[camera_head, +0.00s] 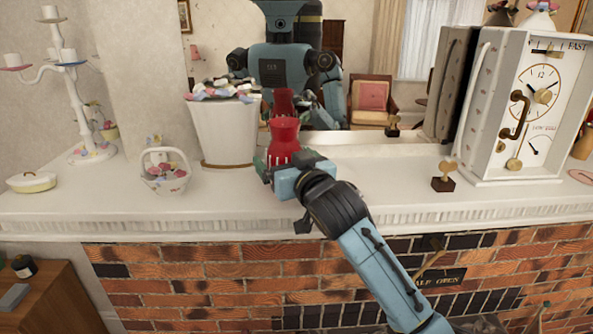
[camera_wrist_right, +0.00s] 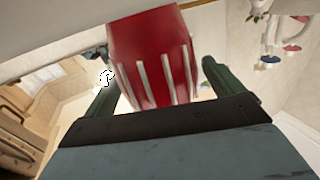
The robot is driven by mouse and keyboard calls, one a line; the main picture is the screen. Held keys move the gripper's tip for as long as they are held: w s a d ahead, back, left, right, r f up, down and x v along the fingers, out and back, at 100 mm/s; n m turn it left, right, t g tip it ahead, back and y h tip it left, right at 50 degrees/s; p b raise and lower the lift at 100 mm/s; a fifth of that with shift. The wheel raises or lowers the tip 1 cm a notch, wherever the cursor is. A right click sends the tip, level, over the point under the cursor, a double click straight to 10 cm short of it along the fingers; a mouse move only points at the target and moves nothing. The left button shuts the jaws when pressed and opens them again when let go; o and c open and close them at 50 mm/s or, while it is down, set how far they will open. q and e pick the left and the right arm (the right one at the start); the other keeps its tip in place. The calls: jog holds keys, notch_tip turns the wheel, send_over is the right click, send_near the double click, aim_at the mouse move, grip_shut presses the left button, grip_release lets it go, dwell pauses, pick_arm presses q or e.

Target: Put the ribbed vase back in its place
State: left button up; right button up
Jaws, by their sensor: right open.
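The red ribbed vase (camera_head: 284,138) is upright at the back of the white mantel (camera_head: 230,205), just right of the white planter. Its base is hidden behind my right gripper (camera_head: 283,163). In the right wrist view the vase (camera_wrist_right: 150,50), with pale vertical ribs, is between the two green fingers of my right gripper (camera_wrist_right: 157,85). The jaws are open, one finger on each side of it. Whether either finger touches it is unclear. My left gripper does not show directly.
The white planter (camera_head: 222,130) stands close to the vase's left. A small flower basket (camera_head: 165,172) and white candelabra (camera_head: 76,92) are further left. A brass-handled stamp (camera_head: 443,178) and white clock (camera_head: 520,105) stand right. The mirror (camera_head: 350,80) behind shows the vase's reflection.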

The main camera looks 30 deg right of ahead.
jog(key=s+b, duration=0.1)
jog(key=s, duration=1)
jog(key=shift+s+a, duration=0.35)
jog(key=shift+f, duration=0.1)
